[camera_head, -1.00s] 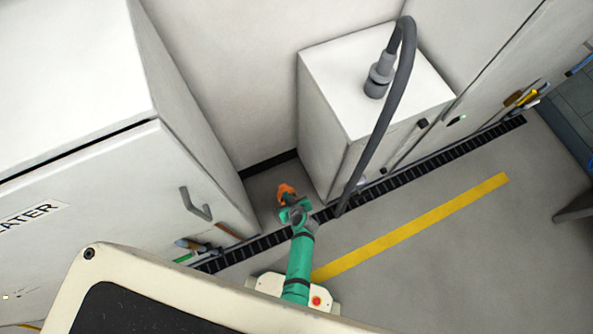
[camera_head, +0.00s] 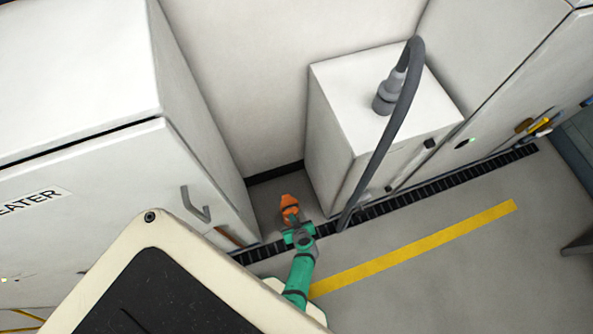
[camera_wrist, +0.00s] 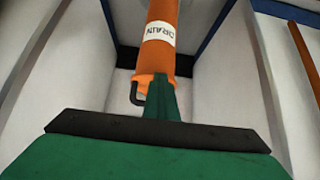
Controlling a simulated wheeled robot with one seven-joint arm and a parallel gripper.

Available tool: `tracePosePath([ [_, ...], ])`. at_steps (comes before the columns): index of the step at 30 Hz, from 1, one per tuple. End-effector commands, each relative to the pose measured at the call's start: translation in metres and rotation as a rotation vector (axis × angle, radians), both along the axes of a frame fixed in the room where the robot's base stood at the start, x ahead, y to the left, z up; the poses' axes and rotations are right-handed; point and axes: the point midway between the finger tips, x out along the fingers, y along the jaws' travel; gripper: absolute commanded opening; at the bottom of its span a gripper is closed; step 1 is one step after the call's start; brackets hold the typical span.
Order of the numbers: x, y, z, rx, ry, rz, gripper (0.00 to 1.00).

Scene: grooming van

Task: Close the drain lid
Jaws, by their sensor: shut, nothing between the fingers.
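An orange cylindrical drain fitting (camera_head: 289,205) stands in the floor gap between the heater cabinet and the small white cabinet. In the wrist view it is a long orange body (camera_wrist: 159,58) with a white label that seems to read "DRAIN". A black hook-shaped handle (camera_wrist: 137,94) sticks out at its lower left. I cannot make out a separate lid or its angle. My gripper (camera_wrist: 162,84) is shut and empty, its green fingers overlapping the fitting's near end in the picture; contact is unclear. In the head view my green arm reaches to the fitting, and the fingertips are hidden.
The heater cabinet (camera_head: 90,215) stands left of the gap and the small white cabinet (camera_head: 335,135) right of it. A grey hose (camera_head: 390,130) arches from that cabinet's top down to the floor. A dark floor grate (camera_head: 440,188) runs past. Open floor lies around the yellow stripe (camera_head: 420,245).

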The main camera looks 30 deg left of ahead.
Motion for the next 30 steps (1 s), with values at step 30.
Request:
tracePosePath([
  [30, -0.005, 0.001, 0.024, -0.003, 0.000, 0.012, 0.00],
])
